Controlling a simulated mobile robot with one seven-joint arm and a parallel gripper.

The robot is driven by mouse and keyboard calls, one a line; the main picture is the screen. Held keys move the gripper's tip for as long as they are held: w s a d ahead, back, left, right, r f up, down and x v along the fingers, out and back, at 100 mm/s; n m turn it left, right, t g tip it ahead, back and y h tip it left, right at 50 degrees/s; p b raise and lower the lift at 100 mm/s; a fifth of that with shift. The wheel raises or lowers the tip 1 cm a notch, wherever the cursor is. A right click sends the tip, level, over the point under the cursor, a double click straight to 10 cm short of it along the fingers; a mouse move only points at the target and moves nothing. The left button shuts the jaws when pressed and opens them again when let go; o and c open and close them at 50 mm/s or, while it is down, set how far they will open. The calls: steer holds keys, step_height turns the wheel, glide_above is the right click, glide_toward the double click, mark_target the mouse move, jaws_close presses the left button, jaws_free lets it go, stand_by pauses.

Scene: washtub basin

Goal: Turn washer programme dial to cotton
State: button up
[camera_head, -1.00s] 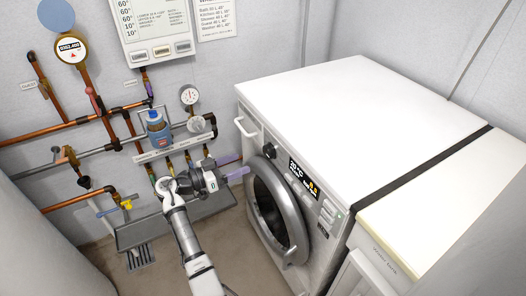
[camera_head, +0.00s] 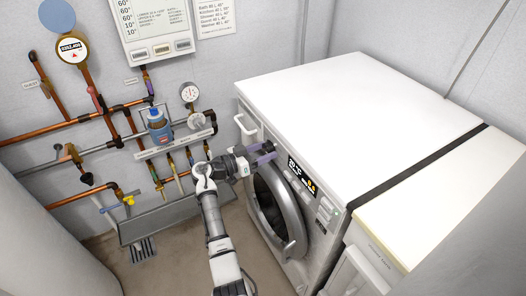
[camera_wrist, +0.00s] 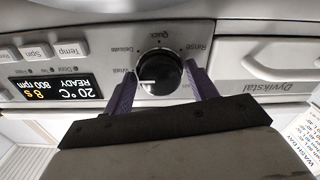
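The washing machine (camera_head: 300,190) stands right of centre in the head view. In the wrist view its panel appears upside down, with the round black programme dial (camera_wrist: 160,68) near the middle. A white mark on the dial points to the picture's left, toward the label that reads like Wool. Rinse, Quick and Delicate are also legible around it; I cannot read a cotton label. My gripper (camera_head: 264,153) is at the panel and hides the dial in the head view. Its purple fingers (camera_wrist: 162,76) are apart, one on each side of the dial. I cannot tell whether they touch it.
The lit display (camera_wrist: 54,88) reads 20 °C, READY and 800 rpm, beside Temp and Spin buttons (camera_wrist: 55,50). The round door (camera_head: 278,215) stands below the panel, near my arm. The detergent drawer (camera_wrist: 275,60) is beside the dial. Pipes and valves (camera_head: 160,140) line the wall at left.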

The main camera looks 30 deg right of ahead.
steer(key=c, duration=0.7)
steer(key=shift+n, duration=0.3)
steer(key=shift+n+b, duration=0.55)
steer(key=shift+n, duration=0.65)
steer(key=n, duration=0.3)
steer(key=shift+n, duration=0.4)
steer(key=n+p, duration=0.2)
steer(key=n, duration=0.4)
steer(key=shift+r, duration=0.15)
steer(key=n+p, duration=0.2)
steer(key=n, duration=0.3)
steer(key=shift+p, duration=0.3)
